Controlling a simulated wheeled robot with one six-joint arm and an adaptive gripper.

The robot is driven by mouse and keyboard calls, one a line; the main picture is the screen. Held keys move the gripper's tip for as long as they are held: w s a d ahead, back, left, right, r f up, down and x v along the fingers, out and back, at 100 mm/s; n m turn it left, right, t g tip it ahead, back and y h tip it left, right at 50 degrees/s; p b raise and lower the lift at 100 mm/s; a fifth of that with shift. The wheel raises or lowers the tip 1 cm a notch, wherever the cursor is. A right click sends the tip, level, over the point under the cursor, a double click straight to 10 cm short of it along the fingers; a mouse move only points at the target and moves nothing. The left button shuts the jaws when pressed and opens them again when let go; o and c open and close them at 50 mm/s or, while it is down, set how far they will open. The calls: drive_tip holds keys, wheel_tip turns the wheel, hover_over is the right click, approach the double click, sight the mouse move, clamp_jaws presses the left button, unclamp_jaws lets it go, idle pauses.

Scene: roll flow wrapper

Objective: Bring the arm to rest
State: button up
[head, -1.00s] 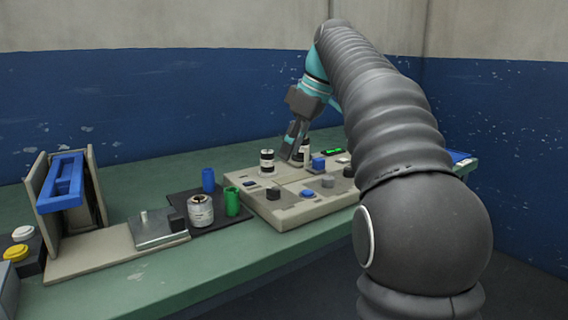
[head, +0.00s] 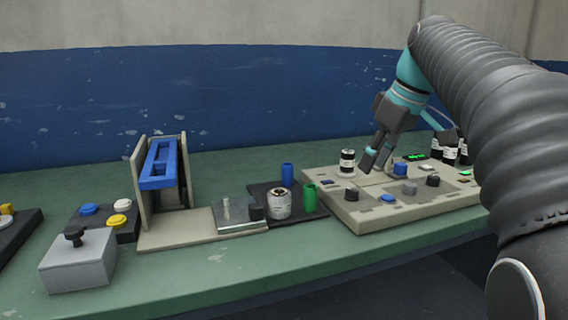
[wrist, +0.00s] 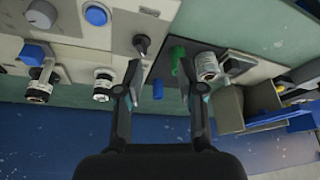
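My gripper (head: 375,162) hangs tilted over the back of the beige control panel (head: 352,217), just right of a black-and-white bottle (head: 347,163) in the head view. In the wrist view its two fingers (wrist: 160,82) stand wide apart with nothing held between them. Through the gap I see a blue cylinder (wrist: 158,90) and part of a dark mat, well beyond the fingertips. My arm reaches in from the right of the head view and hides part of the panel's right end.
On the green bench (head: 225,268) stand a white roll (head: 280,204), a green cylinder (head: 310,196), a blue-topped upright holder (head: 160,165) and a grey box with a black knob (head: 78,262).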

drive_tip(key=s+a+f+m+t+h, duration=0.2)
drive_tip(key=s+f+m, duration=0.5)
drive_tip(key=s+f, duration=1.6)
drive_tip(key=shift+s+a+f+m+h, duration=0.15)
drive_tip(key=shift+a+f+m+h, duration=0.2)
drive_tip(key=shift+a+f, duration=0.5)
